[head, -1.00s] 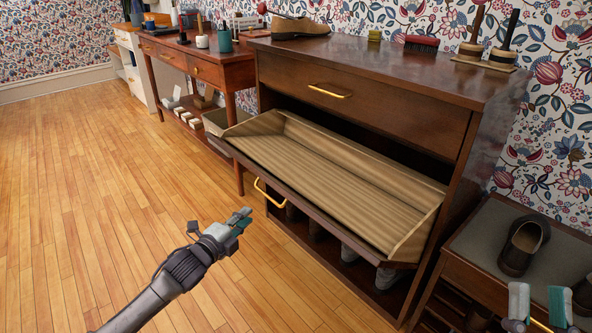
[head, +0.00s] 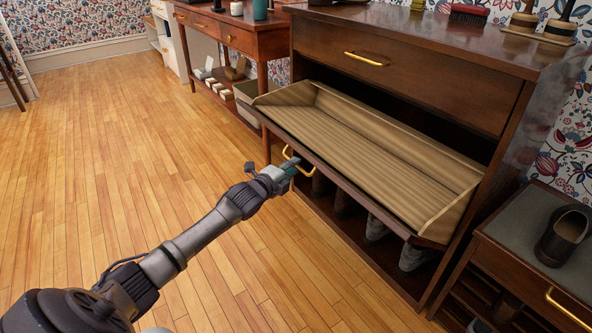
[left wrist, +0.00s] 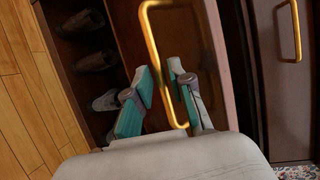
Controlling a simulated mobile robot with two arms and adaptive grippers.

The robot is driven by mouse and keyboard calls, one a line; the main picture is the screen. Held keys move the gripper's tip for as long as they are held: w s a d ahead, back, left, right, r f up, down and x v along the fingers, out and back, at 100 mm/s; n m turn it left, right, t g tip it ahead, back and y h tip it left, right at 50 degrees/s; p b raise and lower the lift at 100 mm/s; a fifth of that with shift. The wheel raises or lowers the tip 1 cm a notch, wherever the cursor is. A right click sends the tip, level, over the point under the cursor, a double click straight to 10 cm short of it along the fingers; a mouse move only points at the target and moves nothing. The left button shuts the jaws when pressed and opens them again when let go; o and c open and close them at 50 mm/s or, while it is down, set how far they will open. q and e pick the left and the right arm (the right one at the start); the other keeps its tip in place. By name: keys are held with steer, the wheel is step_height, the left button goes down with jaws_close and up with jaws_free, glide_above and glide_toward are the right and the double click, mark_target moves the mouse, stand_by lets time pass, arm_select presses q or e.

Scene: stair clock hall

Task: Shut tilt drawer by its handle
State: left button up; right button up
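The tilt drawer (head: 345,188) of the dark wood cabinet hangs tipped open, its ribbed beige inside facing up. Its brass handle (head: 286,152) is on the outer face, partly hidden by my left gripper (head: 291,167). In the left wrist view, the handle (left wrist: 151,38) runs down between the teal-padded fingers of my left gripper (left wrist: 162,76). The fingers stand apart, one on each side of the bar, with a narrow gap showing.
Shoes (head: 376,228) stand in the open space under the drawer. An upper drawer with a brass handle (head: 366,58) is shut above. A low bench (head: 515,219) with a dark shoe (head: 564,236) stands at right. The wood floor (head: 110,190) at left is clear.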

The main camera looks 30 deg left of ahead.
arm_select(q)
steer(key=shift+w+f, duration=0.1)
steer(key=shift+w, duration=0.9)
jaws_close()
